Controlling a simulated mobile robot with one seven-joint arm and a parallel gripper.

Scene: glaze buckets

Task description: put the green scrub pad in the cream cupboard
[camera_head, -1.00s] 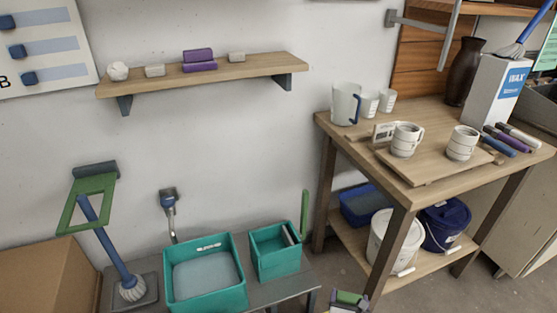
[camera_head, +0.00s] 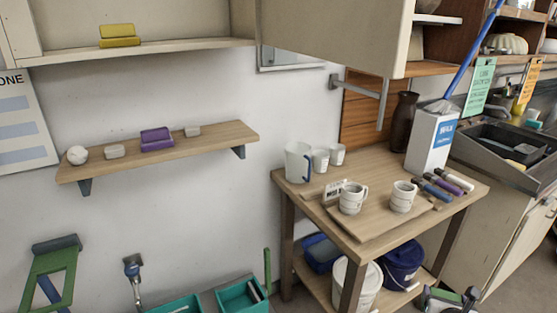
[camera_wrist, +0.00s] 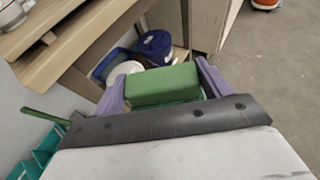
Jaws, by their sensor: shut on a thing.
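The green scrub pad (camera_wrist: 163,86) is a green block held between the purple fingers of my gripper (camera_wrist: 160,80) in the wrist view. My gripper (camera_head: 449,299) shows only in part at the bottom edge of the head view, right of the table's lower shelf. The cream cupboard (camera_head: 140,50) is on the wall at the upper left of the head view. Its front is open, with a cream door (camera_head: 335,35) swung out to the right. Yellow sponges (camera_head: 119,35) sit on its floor. My gripper is well below and to the right of it.
A wall shelf (camera_head: 220,137) below the cupboard holds a purple block (camera_head: 157,139) and small pale pieces. A wooden table (camera_head: 300,190) holds mugs, a jug (camera_head: 298,162) and a wax box (camera_head: 430,140). Buckets stand on its lower shelf. A sink (camera_head: 510,150) is at right.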

